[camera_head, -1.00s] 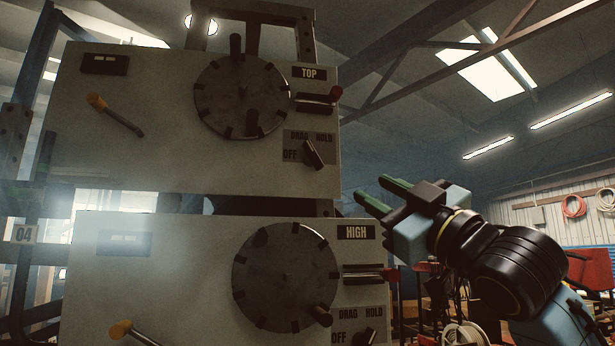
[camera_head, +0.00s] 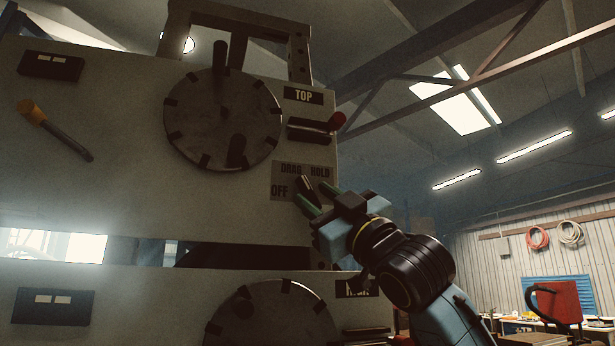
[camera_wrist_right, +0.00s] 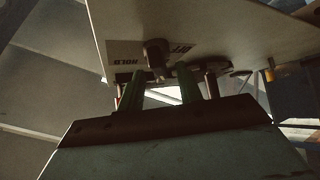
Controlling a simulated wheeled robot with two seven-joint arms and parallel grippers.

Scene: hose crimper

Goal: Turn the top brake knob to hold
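The top brake knob (camera_head: 308,188) is a dark bar knob on the upper panel's label plate, which reads OFF, DRAG and HOLD. Its upper end points up and slightly left, near DRAG. My right gripper (camera_head: 317,199) is at the knob from the lower right, its green fingers apart. In the right wrist view the knob (camera_wrist_right: 156,54) appears in the gap between the two open fingers (camera_wrist_right: 160,84), near their tips. I cannot tell whether the fingers touch it. My left gripper is not in view.
Above the knob are the TOP sign (camera_head: 303,95) and a red-tipped lever (camera_head: 336,122). A large dark disc (camera_head: 205,130) with a peg handle is to the left. A lower panel has another disc (camera_head: 270,318). The space right of the panels is open.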

